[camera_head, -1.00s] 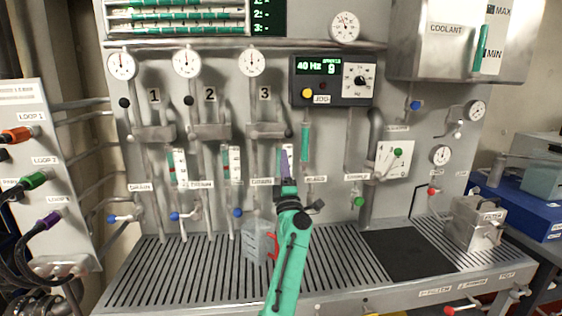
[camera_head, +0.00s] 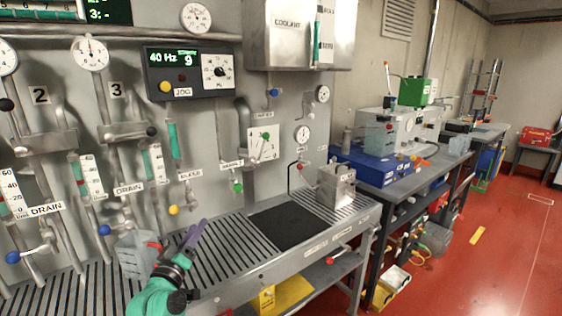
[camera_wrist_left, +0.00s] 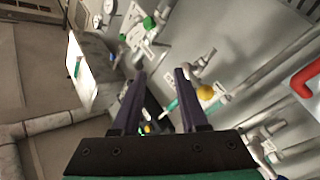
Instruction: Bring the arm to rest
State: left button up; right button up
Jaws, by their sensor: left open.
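My left gripper (camera_head: 188,242) has purple fingers and a green arm. It is at the lower left of the head view, above the slotted bench near a clear container. In the left wrist view its two fingers (camera_wrist_left: 159,82) stand apart with nothing held between them. The yellow bleed valve knob (camera_wrist_left: 205,92) shows beyond the right finger there. My right gripper is in neither view.
The grey panel carries gauges, valves and a pump controller (camera_head: 192,72). A clear container (camera_head: 135,254) stands on the bench (camera_head: 225,255). A metal box (camera_head: 336,186) stands at its right end. Red floor (camera_head: 470,270) lies open to the right.

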pick_arm(q)
jog(key=s+d+f+m+g+h, duration=0.1)
jog(key=s+d+f+m+g, duration=0.2)
jog(key=s+f, duration=0.45)
jog(key=s+d+f+m+g, duration=0.1)
jog(key=s+f+m+g, duration=0.2)
jog(key=s+f+g, duration=0.4)
jog(key=s+a+f+m+g+y, duration=0.1)
jog(key=s+f+g, duration=0.25)
jog(key=s, duration=0.55)
jog(key=s+a+f+m+g+y, duration=0.1)
jog(key=s+f+g+y, duration=0.2)
jog(key=s, duration=0.7)
notch_tip(320, 180, down, 24)
jog(key=s+h, duration=0.1)
jog(key=s, duration=0.1)
jog(key=s+a+f+g, duration=0.2)
jog(key=s+a+f, duration=0.1)
jog(key=s+f, duration=1.1)
jog(key=s, duration=0.3)
jog(key=shift+a+f+m, duration=0.15)
jog(key=shift+f+m, duration=0.15)
